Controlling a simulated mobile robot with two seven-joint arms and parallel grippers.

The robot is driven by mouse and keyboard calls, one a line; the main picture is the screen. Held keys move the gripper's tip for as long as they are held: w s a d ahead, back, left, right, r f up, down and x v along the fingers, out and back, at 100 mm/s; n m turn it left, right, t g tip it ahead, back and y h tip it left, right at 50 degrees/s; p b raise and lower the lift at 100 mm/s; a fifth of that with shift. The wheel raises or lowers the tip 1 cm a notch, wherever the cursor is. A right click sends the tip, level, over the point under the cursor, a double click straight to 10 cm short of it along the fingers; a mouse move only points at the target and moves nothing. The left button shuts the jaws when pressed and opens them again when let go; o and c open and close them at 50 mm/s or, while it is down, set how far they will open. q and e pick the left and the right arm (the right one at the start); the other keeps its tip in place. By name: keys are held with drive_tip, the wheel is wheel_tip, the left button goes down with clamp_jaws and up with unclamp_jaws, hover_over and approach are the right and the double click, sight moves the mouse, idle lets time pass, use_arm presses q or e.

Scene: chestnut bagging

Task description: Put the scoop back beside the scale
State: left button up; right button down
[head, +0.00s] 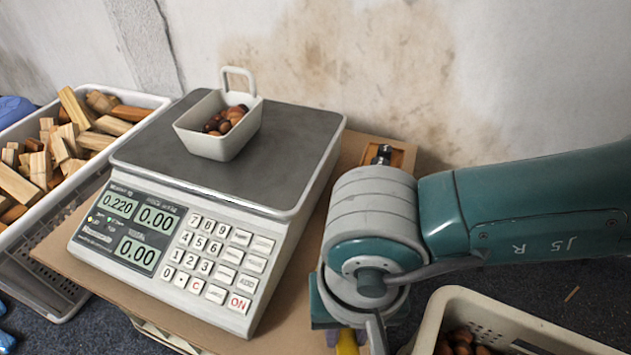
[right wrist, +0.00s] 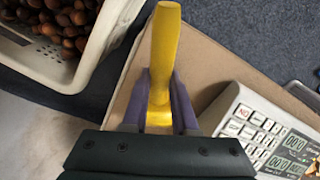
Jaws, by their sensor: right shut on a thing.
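The scale (head: 190,230) stands on a brown board, its display reading 0.220. A white handled container (head: 215,146) with several chestnuts sits on its dark plate. My right gripper (right wrist: 160,95) is shut on a yellow thing, which looks like the scoop (right wrist: 165,40); only part of it shows between the purple fingers. In the head view a small yellow bit (head: 347,343) shows below my right wrist, right of the scale's front corner. The gripper is over the board's right part, and whether the scoop touches the board cannot be told. My left gripper is not in view.
A crate of chestnuts (head: 445,300) stands right of the board (right wrist: 215,62). A white crate of wood blocks (head: 150,97) is at the left. A small wooden tray (head: 402,158) lies behind my right wrist. Bare board shows between scale and chestnut crate.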

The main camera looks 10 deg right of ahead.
drive_tip(key=shift+f, duration=0.65)
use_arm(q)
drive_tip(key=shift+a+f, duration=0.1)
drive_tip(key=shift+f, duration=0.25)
use_arm(e)
drive_tip(key=shift+r, duration=0.1)
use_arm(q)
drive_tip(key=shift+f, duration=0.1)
use_arm(e)
drive_tip(key=shift+f, duration=0.2)
drive_tip(key=c, duration=0.7)
unclamp_jaws()
drive_tip(key=shift+r, duration=0.1)
